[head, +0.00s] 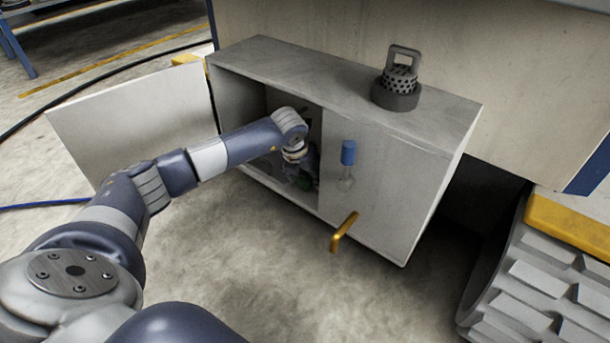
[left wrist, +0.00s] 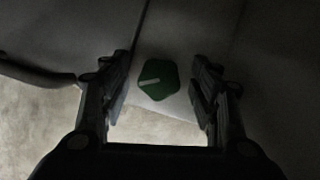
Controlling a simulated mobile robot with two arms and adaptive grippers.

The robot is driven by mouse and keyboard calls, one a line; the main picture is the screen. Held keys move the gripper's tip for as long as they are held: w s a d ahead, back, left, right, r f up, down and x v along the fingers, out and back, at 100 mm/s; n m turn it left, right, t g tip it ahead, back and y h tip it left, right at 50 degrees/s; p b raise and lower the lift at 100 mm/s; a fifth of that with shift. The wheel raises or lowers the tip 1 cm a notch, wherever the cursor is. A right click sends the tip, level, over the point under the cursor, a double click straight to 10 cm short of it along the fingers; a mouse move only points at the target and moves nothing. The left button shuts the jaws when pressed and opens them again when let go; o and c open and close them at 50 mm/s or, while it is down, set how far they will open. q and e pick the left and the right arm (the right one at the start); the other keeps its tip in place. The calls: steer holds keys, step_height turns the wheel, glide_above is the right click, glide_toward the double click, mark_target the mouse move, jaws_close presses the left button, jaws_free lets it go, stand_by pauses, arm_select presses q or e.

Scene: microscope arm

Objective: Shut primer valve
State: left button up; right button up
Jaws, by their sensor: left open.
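A green knob (left wrist: 158,80) with a pale line across its face, likely the primer valve, shows in the left wrist view. It sits between the two fingers of my left gripper (left wrist: 162,75), with a gap on either side. The line slants slightly, rising to the right. The gripper is open and holds nothing. In the head view, my left arm reaches into the open left part of the grey cabinet (head: 400,165). There my left gripper (head: 305,172) is in shadow and partly hidden by the wrist. My right gripper is in neither view.
The cabinet's open door panel (head: 135,120) stands out to the left. A blue-topped fitting (head: 348,152) and a yellow handle (head: 344,231) stick out at the cabinet's front. A perforated dark strainer (head: 398,82) stands on top. A ribbed track or tyre (head: 545,285) is at the right.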

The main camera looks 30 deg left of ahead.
arm_select(q)
steer(key=shift+c, duration=0.6)
steer(key=c, duration=0.9)
steer(key=shift+a+r+m+h+p, duration=0.15)
steer(key=shift+m+h+p, duration=0.35)
steer(key=shift+m+p, duration=0.75)
steer(key=shift+m+h+p, duration=0.3)
steer(key=shift+m+p, duration=0.3)
steer(key=shift+m, duration=0.35)
steer(key=shift+m+h+p, duration=0.3)
steer(key=shift+m+p, duration=0.05)
steer(key=shift+m, duration=0.35)
